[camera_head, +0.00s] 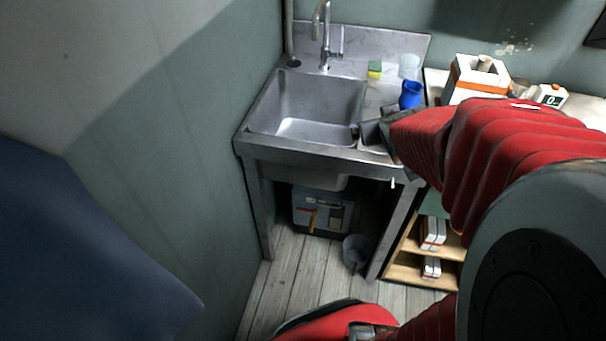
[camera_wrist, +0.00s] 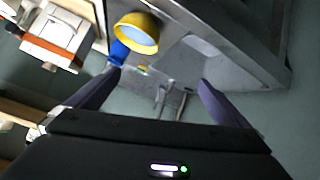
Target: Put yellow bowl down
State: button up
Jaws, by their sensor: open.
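The yellow bowl (camera_wrist: 137,33) shows in the wrist view at the top, left of centre, beside the blue jug (camera_wrist: 118,53). Its rim faces the camera, and it appears to rest on the steel counter beside the sink. I cannot pick out the bowl in the head view, where my arm and gripper cover that part. My gripper (camera_wrist: 159,77) is open, with its two dark fingers wide apart and nothing between them. The bowl lies apart from the fingers. In the head view my gripper (camera_head: 368,132) is over the counter's front right part.
The sink basin (camera_head: 305,108) is left of my gripper, with a tap (camera_head: 325,35) behind. A blue jug (camera_head: 411,95), a clear glass (camera_head: 409,66) and a sponge (camera_head: 374,68) stand on the counter. A white-orange box (camera_head: 474,80) is farther right. A grey bucket (camera_head: 356,251) is below.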

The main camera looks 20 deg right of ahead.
jog(key=s+a+r+g+y, duration=0.1)
jog(key=s+a, duration=0.4)
jog(key=a, duration=0.3)
jog(key=s+a+n+g+y, duration=0.1)
jog(key=s+a+y, duration=0.1)
jog(key=s+a, duration=0.3)
jog(key=s+a+r+n+g+y, duration=0.1)
jog(key=s+a, duration=0.4)
jog(key=a, duration=0.6)
jog(key=shift+s+a+r+g+y, duration=0.3)
jog(key=shift+s+g+y, duration=0.1)
jog(key=shift+g+y, duration=0.2)
